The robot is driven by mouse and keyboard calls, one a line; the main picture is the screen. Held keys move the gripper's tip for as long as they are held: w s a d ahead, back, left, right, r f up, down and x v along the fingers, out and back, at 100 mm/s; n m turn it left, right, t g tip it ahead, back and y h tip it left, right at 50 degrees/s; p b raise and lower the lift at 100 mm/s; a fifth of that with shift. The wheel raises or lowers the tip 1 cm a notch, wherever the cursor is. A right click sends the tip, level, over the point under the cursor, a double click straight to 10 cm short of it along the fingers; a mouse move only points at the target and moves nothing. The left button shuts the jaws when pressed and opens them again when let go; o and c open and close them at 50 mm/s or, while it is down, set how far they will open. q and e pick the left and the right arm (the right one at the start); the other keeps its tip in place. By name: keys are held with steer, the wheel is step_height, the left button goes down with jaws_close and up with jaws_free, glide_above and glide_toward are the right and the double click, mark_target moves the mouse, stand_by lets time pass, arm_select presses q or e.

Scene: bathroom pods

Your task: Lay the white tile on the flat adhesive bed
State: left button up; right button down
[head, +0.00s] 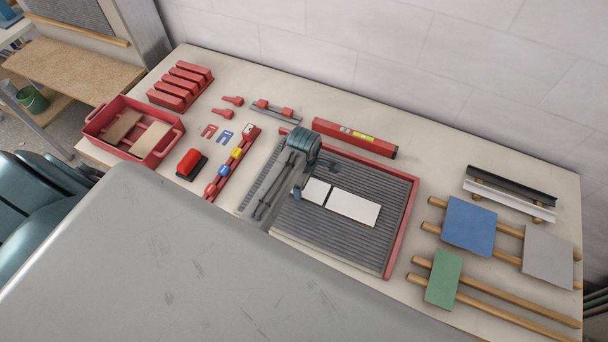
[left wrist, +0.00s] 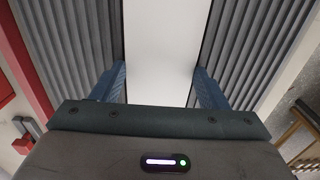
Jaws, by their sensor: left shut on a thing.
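The grey ribbed adhesive bed (head: 335,243) lies in a red-edged frame at the middle of the bench. Its ridges also show in the left wrist view (left wrist: 240,45). My left gripper (head: 312,181) is over the bed. In the left wrist view its blue fingers (left wrist: 160,80) are shut on the long sides of a white tile (left wrist: 160,35). In the head view this tile (head: 316,192) is partly hidden by the gripper. I cannot tell if the held tile touches the bed.
A red level (head: 355,138) lies behind the bed. A red crate (head: 111,149) with tan pieces stands at left, near a red rack (head: 180,86). Blue (head: 468,224), grey (head: 547,257) and green (head: 443,279) tiles lie on wooden rods at right. The bed's front part is clear.

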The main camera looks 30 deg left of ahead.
arm_select(q)
steer(key=o, duration=1.3)
steer(key=shift+r, duration=3)
steer(key=shift+f, duration=0.1)
